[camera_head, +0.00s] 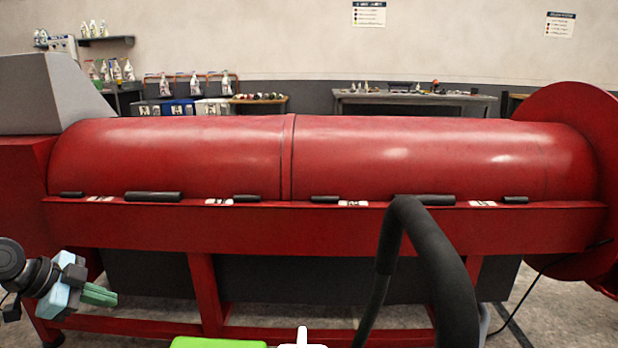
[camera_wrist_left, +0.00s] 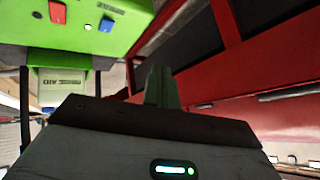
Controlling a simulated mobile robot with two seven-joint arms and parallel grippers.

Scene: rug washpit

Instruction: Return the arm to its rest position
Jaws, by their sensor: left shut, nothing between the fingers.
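My left gripper (camera_head: 99,295) shows at the lower left of the head view, in front of the red machine's frame. Its green fingers are together with nothing between them. In the left wrist view the green fingers (camera_wrist_left: 162,87) stand up behind the dark gripper body, shut and empty. My right gripper is in neither view.
A long red drum machine (camera_head: 190,155) with black handles fills the middle. A thick black hose (camera_head: 445,265) arches up in front of it at right. A green box with red and blue switches (camera_wrist_left: 85,25) is close in the left wrist view. A workbench (camera_head: 415,102) stands behind.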

